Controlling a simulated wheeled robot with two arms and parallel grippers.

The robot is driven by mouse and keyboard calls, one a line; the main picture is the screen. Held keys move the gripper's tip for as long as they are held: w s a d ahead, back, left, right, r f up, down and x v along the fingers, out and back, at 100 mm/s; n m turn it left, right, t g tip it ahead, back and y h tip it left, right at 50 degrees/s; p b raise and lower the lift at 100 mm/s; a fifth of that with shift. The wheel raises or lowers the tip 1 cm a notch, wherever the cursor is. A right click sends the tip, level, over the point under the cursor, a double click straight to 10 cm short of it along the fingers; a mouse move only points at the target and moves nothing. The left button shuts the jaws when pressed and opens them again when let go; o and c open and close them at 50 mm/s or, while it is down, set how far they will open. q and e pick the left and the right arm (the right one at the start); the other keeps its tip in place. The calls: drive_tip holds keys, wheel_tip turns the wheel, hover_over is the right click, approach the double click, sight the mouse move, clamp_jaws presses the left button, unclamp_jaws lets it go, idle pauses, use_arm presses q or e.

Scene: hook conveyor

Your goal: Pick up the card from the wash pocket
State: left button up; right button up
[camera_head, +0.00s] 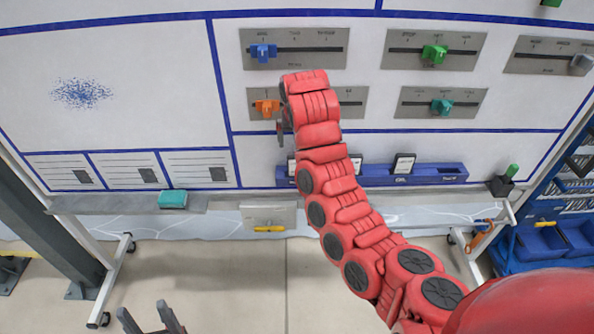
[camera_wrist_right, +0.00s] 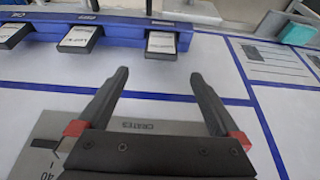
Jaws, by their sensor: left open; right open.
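A blue card rack (camera_head: 380,175) runs along the lower part of the whiteboard and also shows in the right wrist view (camera_wrist_right: 119,22). Three cards stand in its pockets: one (camera_wrist_right: 160,43) nearest the gripper, one (camera_wrist_right: 78,39) in the middle and one (camera_wrist_right: 9,34) at the left edge. The pocket labels are too small to read, so I cannot tell which is wash. My right gripper (camera_wrist_right: 160,78) is open and empty over the board, apart from the cards. In the head view my right arm partly hides the rack's left end. My left gripper (camera_head: 150,318) is open and empty at the bottom left.
Slider panels (camera_head: 293,33) with coloured knobs fill the upper board, one of them beside my right gripper. A teal block (camera_head: 172,199) sits on the grey ledge (camera_head: 105,205). A pen cup (camera_head: 500,187) stands right of the rack.

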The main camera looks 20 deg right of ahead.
drive_tip(key=p+x, duration=0.2)
drive_tip(key=x, duration=0.3)
drive_tip(key=p+x, duration=0.2)
drive_tip(key=x, duration=0.3)
drive_tip(key=shift+w+f+p, duration=0.2)
drive_tip(key=shift+w+p, duration=0.15)
drive_tip(key=shift+w+f, duration=0.15)
drive_tip(key=shift+f, duration=0.45)
drive_tip(key=shift+d, duration=0.1)
drive_tip(key=c, duration=1.2)
drive_tip(key=shift+w, duration=0.1)
